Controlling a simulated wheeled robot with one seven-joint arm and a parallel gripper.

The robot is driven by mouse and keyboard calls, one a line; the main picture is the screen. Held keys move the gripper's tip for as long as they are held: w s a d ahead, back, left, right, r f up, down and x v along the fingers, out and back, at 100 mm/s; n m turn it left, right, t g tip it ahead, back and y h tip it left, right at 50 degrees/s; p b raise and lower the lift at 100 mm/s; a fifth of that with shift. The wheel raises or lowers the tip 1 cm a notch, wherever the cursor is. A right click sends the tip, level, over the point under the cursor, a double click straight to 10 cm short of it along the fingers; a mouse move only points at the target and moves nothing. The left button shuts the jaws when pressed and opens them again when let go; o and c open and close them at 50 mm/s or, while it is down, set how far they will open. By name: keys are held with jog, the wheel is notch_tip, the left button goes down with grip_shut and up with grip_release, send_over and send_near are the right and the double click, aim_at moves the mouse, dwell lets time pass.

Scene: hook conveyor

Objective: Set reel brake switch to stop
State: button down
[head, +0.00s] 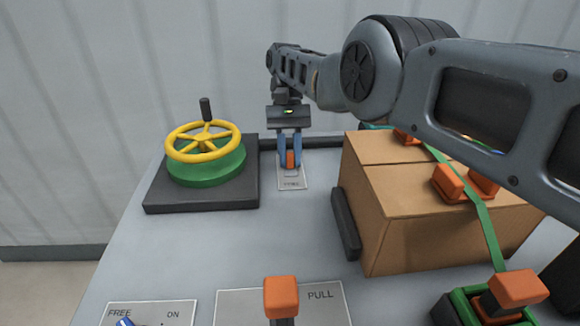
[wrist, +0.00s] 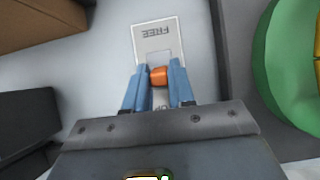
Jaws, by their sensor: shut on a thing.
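The reel brake switch has an orange lever (head: 291,160) standing on a small light plate (head: 292,184) at the back of the table. In the wrist view the lever's orange tip (wrist: 158,76) shows between my fingers, and the plate (wrist: 158,35) reads FREE at the end beyond the fingers. The lettering at the other end is mostly covered by my gripper. My gripper (head: 290,163) points down with its blue fingers shut on the lever, one on each side. The lever's lower part is hidden, so I cannot tell its exact tilt.
A yellow handwheel (head: 203,142) on a green base and dark block stands left of the switch. A strapped cardboard box (head: 440,215) with orange clips stands to the right. An orange-topped PULL handle (head: 281,296) and a FREE/ON plate (head: 150,312) are at the front. The middle table is clear.

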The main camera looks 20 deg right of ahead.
jog(key=shift+s+a+b, duration=0.1)
jog(key=shift+s+b, duration=0.1)
jog(key=shift+b, duration=0.25)
jog(key=c, duration=1)
grip_release()
jog(key=shift+c, duration=0.2)
jog(key=shift+r, duration=0.2)
